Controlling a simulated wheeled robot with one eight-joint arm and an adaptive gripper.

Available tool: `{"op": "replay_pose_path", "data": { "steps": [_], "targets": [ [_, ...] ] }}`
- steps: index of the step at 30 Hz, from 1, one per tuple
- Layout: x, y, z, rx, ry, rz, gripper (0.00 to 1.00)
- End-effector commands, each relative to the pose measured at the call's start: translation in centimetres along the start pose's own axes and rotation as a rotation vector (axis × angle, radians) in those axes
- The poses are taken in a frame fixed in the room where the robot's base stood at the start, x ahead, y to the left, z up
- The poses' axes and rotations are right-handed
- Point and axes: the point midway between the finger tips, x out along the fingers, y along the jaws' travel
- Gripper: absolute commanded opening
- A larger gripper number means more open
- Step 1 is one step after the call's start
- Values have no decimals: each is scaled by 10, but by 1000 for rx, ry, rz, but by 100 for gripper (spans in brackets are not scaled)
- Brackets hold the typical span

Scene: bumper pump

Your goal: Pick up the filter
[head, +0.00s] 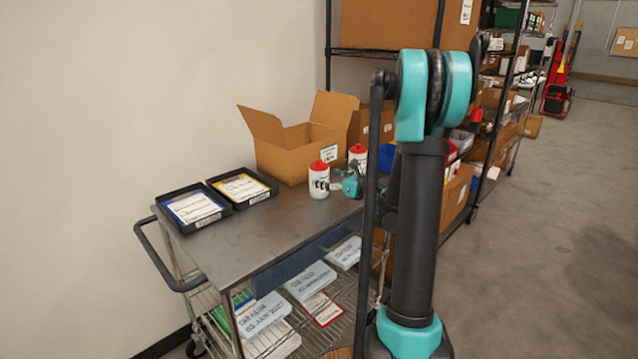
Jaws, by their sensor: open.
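Two white canisters with red tops stand on the metal cart top, and they look like filters. The nearer filter (319,172) is upright in front of the open cardboard box. The other filter (358,154) stands behind it to the right, partly hidden by my arm. My gripper (332,186) is low over the cart top, right beside the nearer filter and pointing left at it. It is open. Dark marks on the filter may be its label or my fingertips, and I cannot tell whether they touch.
The cart (245,243) has two black trays with papers, a left tray (194,208) and a right tray (241,188). An open cardboard box (287,155) stands behind the filters. Loaded shelves rise at the back right. The cart's front middle is clear.

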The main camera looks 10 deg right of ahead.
Motion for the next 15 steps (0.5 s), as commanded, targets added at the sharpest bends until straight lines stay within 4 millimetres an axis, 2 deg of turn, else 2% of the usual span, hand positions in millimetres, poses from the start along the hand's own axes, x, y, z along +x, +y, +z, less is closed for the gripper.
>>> {"op": "replay_pose_path", "data": {
  "steps": [9,15],
  "targets": [
    [42,-1,3,1,0,2,84],
    [47,-1,3,1,0,0,84]
  ]
}}
